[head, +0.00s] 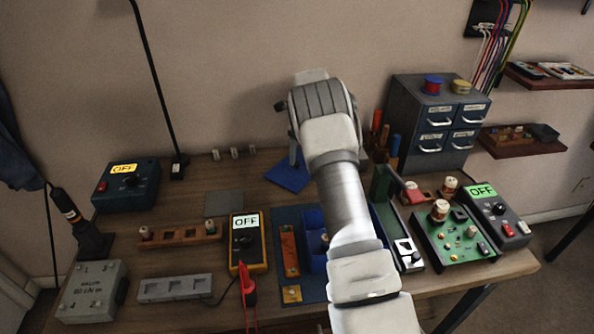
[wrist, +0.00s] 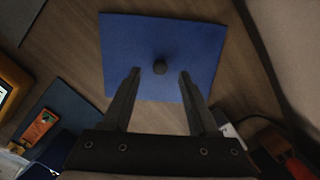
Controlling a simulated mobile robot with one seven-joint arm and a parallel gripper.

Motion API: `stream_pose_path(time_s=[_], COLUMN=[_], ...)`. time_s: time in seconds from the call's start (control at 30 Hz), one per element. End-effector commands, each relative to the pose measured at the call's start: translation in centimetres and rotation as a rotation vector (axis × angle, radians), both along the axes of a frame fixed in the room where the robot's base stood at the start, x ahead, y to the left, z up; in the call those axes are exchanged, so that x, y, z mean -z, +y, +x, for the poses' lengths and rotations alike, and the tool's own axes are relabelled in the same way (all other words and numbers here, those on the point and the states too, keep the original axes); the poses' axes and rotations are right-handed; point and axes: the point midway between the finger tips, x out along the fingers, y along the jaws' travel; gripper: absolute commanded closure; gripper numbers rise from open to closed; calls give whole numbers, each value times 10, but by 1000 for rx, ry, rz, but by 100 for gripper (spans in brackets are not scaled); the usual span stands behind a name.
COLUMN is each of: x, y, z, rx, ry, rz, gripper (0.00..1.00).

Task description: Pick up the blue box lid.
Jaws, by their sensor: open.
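The blue box lid (wrist: 130,45) is a flat blue square with a dark round knob (wrist: 160,67) at its middle. It lies on the wooden bench, and in the head view the lid (head: 287,176) is partly hidden behind my arm. My gripper (wrist: 160,73) is open above the lid in the wrist view. Its two fingertips stand to the left and right of the knob, with a gap on each side. I cannot tell how far above the lid they are. In the head view the fingers are mostly hidden by my arm.
A blue open box (head: 313,262) sits on a dark mat below the lid. A grey drawer cabinet (head: 411,112) and upright tools (head: 386,140) stand to the right. A yellow multimeter (head: 248,256) and a grey plate (head: 223,203) lie to the left.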

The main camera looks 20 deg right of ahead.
Motion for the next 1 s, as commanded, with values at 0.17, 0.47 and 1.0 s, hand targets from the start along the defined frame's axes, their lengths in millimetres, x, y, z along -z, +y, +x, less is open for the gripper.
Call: stream_pose_path(time_s=[0.17,0.47,1.0], x=[27,29,29], y=[2,2,2], z=[3,4,3], rx=[0,0,0], ry=[1,-1,0], rz=[2,1,0], gripper=[40,51,100])
